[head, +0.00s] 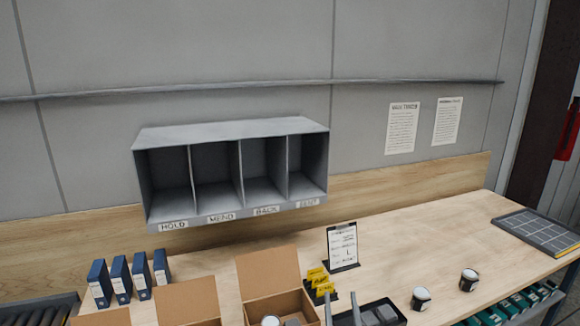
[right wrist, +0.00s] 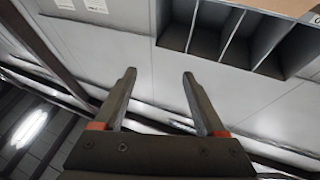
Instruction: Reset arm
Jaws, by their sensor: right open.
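My right gripper (head: 342,297) shows at the bottom of the head view, its two grey fingertips pointing up in front of the table. In the right wrist view my right gripper (right wrist: 158,76) is open, with nothing between its fingers. That view is turned over and shows the wall and the cubby shelf beyond the fingers. My left gripper is not in view.
A grey cubby shelf (head: 230,133) with empty compartments hangs on the wall.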

